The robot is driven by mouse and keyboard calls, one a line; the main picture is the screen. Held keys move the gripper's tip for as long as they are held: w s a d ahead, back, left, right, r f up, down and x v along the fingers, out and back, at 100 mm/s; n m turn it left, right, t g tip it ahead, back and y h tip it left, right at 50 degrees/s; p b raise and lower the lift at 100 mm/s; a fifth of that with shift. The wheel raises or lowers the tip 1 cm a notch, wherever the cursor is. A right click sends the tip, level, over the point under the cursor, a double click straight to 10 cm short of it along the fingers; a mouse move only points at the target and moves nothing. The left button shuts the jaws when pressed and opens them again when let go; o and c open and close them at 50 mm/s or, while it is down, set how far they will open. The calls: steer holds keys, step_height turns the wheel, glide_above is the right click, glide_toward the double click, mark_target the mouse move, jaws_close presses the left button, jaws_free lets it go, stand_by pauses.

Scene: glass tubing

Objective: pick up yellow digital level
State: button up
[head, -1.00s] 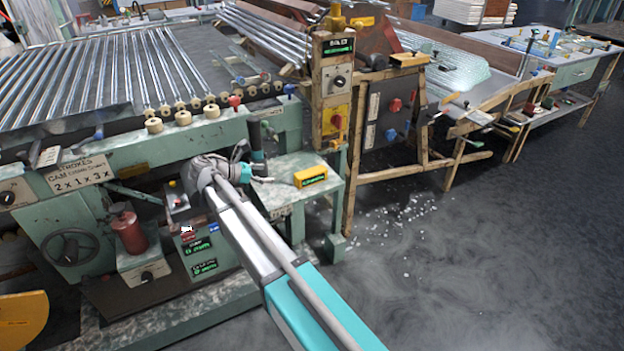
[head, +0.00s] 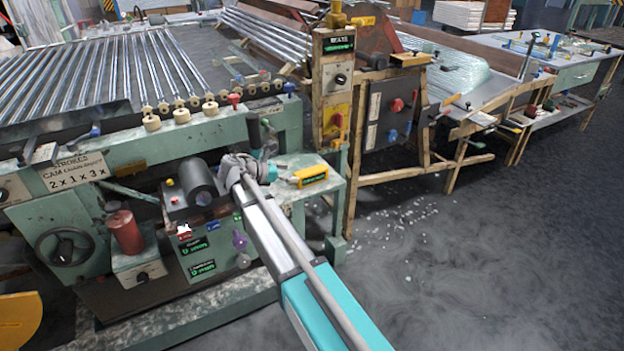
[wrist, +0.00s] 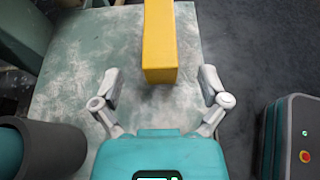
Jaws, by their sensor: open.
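The yellow digital level (head: 312,176), a small block with a dark green-lit display on its side, lies on a worn pale-green side table (head: 296,208) of the machine. In the wrist view the level (wrist: 160,42) is seen end-on from above, its near end close to the line of the fingertips. My gripper (wrist: 160,79) is open and empty, with one finger to each side of the level's near end and no visible contact. In the head view my arm reaches up to the table, and the gripper beside the level is small and hard to make out.
The green machine with glass tubes (head: 110,75) stands behind and left of the table. A wood-framed control post (head: 333,100) rises just behind the level. Dark floor (head: 480,250) with scattered white fragments is open to the right.

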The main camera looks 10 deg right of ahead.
mark_target(304, 172)
stand_by(0.3)
steer(key=shift+b+x, duration=0.95)
steer(key=shift+x, duration=1.7)
steer(key=shift+w, duration=0.1)
jaws_close()
steer(key=shift+r, duration=0.2)
